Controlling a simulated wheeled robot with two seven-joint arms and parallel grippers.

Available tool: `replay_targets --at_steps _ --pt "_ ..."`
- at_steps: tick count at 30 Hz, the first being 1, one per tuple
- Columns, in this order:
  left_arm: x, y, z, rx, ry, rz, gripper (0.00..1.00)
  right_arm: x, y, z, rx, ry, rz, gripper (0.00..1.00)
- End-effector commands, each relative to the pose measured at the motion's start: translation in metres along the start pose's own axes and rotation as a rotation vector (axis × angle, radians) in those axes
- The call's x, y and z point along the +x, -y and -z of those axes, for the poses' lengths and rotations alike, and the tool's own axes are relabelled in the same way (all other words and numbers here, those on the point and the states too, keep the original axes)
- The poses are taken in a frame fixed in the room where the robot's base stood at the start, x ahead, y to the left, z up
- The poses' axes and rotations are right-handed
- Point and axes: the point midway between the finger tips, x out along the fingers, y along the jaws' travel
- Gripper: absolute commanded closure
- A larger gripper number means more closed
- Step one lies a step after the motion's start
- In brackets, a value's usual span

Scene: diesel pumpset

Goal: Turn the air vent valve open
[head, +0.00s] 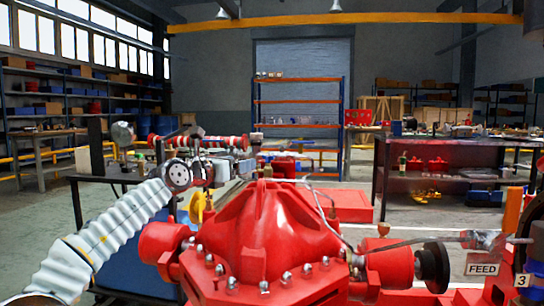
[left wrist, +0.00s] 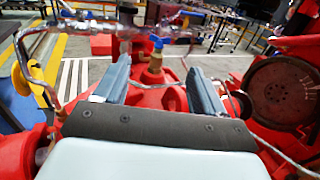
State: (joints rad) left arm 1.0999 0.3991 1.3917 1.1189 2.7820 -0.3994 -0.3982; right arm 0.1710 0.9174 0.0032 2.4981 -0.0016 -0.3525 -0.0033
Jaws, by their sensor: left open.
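In the left wrist view, a small valve with a blue handle (left wrist: 157,42) on a brass body (left wrist: 154,64) stands upright on the red casing. I take it for the air vent valve. My left gripper (left wrist: 160,68) is open, with its two grey fingers on either side of the brass body and an apparent gap on both sides. Whether a finger touches it I cannot tell. In the head view my left arm reaches in from the left beside the red pump casing (head: 265,235), and the valve is too small to make out clearly. My right gripper is not in view.
A thin metal pipe (head: 318,200) bends over the casing. A dark round wheel (head: 433,268) and a FEED tag (head: 482,269) are at the right. A yellow part (left wrist: 42,84) and piping lie left of the fingers. A dark workbench (head: 455,178) stands behind, with open floor before it.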

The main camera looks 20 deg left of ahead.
Motion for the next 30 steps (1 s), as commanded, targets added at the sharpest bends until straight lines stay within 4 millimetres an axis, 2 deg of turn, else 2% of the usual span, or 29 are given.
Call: replay_targets --at_steps 5,9,18,24,30 --pt "0.027 0.003 -0.006 0.001 -0.001 0.006 0.3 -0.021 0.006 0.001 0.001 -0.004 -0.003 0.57" --pt "0.057 0.003 -0.007 -0.001 -0.001 0.006 0.3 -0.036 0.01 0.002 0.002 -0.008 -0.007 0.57" --pt "0.115 0.002 -0.004 -0.001 -0.002 0.003 0.3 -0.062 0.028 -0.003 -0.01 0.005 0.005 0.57" --pt "0.131 0.001 -0.001 0.003 -0.001 0.001 0.3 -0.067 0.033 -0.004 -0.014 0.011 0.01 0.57" --pt "0.132 0.001 0.001 0.004 -0.002 0.001 0.3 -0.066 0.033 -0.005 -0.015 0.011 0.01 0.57"
